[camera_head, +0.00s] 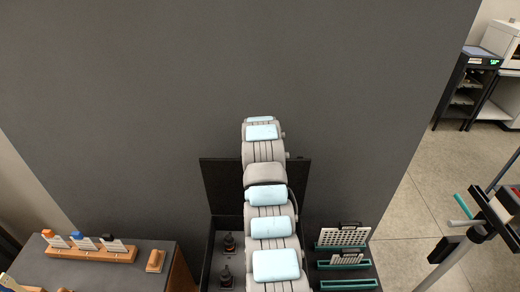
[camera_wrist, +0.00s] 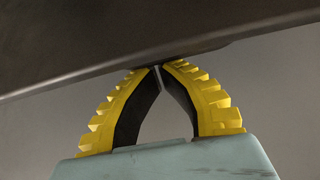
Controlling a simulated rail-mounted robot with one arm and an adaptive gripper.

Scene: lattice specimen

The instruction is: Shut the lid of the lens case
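The lens case (camera_head: 209,252) is a dark open box low in the middle of the head view, partly hidden behind my arm. Its black lid (camera_head: 221,186) stands raised at the back, with my arm crossing in front of its middle. Two dark lens-like pieces (camera_head: 229,243) show in the case's left part. In the wrist view my gripper (camera_wrist: 161,68) has its yellow fingers bent together with tips meeting, and nothing is seen held. A dark panel (camera_wrist: 120,40), probably the lid, lies right at the fingertips; I cannot tell if they touch. The head view does not show my gripper.
A grey bench with a wooden rack (camera_head: 90,251) of several coloured-topped items and a wooden block (camera_head: 155,261) is at left. White perforated plates (camera_head: 343,237) in green-edged holders stand right of the case. A dark wall panel (camera_head: 240,70) rises behind.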

